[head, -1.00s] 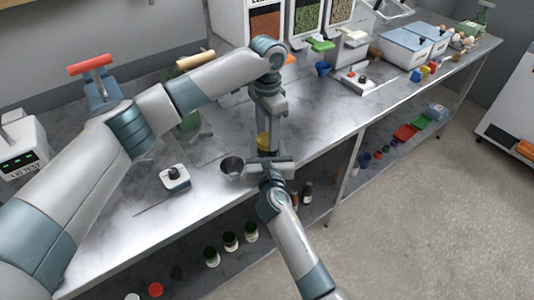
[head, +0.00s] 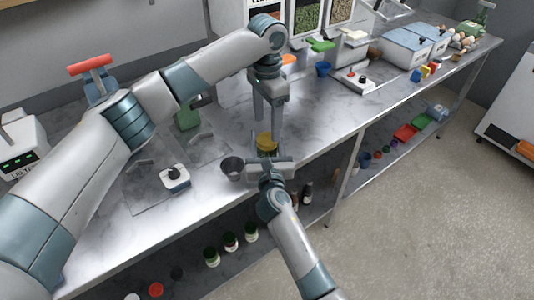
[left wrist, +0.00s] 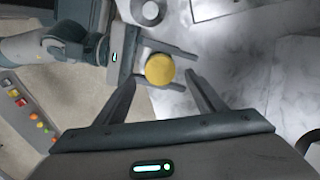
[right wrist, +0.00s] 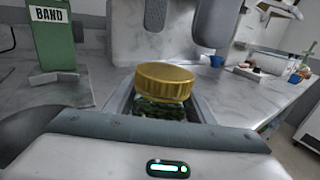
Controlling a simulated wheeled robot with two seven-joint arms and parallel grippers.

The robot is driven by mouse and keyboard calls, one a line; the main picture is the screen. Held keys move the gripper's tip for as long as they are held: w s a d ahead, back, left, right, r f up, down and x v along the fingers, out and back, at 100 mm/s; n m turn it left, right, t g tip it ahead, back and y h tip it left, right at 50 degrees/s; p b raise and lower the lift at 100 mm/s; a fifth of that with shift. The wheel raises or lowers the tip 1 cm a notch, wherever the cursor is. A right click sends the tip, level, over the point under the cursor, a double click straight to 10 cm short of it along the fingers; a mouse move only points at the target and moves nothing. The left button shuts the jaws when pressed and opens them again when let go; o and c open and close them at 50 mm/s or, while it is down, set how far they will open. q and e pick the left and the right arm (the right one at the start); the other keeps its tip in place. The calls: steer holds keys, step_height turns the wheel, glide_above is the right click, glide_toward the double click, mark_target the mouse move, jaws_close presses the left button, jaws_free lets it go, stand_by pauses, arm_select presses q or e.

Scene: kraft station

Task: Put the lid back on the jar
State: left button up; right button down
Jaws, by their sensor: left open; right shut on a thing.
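The jar (right wrist: 160,108) is clear with dark green contents. Its gold lid (right wrist: 165,80) sits on its mouth in the right wrist view, looking about level; how tightly it sits I cannot tell. The lid also shows in the head view (head: 266,140) and the left wrist view (left wrist: 160,69). My right gripper (head: 267,155) is shut on the jar from the front, below the lid. My left gripper (head: 267,127) points down above the lid, open and empty, its fingers apart from the lid. The jar's lower part is hidden.
A metal cup (head: 232,168) stands close to the left of my right gripper. A small device with a black knob (head: 174,178) is further left. A green box marked BAND (right wrist: 52,40) stands behind. The counter's front edge runs beneath my right arm.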

mark_target(267, 139)
arm_select(q)
steer(key=shift+r, duration=0.1)
steer(key=shift+c, duration=0.5)
steer(key=r+n, duration=0.1)
steer(key=n, duration=0.2)
steer(key=shift+r, duration=0.35)
steer(key=shift+r+n, duration=0.8)
steer(key=shift+n, duration=0.7)
steer(key=shift+f, duration=4)
